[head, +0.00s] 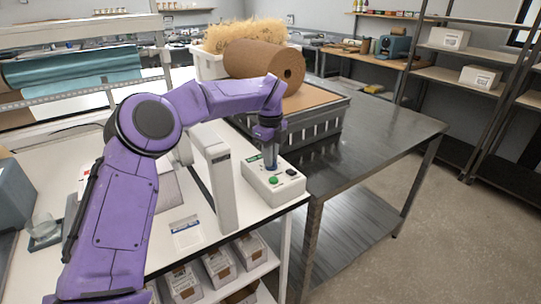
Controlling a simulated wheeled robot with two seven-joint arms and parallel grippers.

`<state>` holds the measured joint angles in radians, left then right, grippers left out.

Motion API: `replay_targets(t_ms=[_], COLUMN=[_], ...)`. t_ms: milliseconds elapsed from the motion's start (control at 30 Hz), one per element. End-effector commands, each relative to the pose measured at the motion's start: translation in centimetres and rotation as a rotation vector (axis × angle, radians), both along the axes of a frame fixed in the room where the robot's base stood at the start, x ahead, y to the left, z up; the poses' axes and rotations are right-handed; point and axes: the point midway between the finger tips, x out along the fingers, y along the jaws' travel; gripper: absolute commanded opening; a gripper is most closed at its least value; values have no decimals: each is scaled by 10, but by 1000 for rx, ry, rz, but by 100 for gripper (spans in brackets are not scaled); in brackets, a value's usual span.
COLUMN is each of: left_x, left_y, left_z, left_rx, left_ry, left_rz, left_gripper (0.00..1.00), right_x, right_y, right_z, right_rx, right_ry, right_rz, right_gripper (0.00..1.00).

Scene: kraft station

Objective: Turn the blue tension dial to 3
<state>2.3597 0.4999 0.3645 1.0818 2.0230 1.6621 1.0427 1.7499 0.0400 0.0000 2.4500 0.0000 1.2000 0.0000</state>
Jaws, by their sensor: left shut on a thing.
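A pale control box (259,193) with a green button (273,180) and black controls stands at the right end of the white bench. My left gripper (270,165) reaches down onto the back of this box from above. It is shut on the blue dial (270,162), of which only a small blue part shows between the fingers. The dial's markings and pointer are hidden or too small to read. My right gripper is not in view.
A white upright post (222,190) stands just left of the control box. A brown paper roll (265,65) lies on a grey crate (318,128) behind it, on a dark metal table (385,135). A printed card (186,233) lies on the white bench.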

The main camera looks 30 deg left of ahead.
Motion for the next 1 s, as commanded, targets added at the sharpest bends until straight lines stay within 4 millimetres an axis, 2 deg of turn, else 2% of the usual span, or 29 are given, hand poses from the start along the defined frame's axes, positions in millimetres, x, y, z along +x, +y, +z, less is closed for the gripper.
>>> replay_targets(t_ms=[400, 1000], left_x=[1, 1], left_y=[0, 0], left_z=[1, 1], left_rx=[-1, 0], left_ry=[-1, -2], left_rz=[-249, -314], left_gripper=[0, 0], right_x=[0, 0], right_y=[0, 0], right_z=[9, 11], right_rx=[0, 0], right_ry=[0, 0], right_rz=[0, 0], right_gripper=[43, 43])
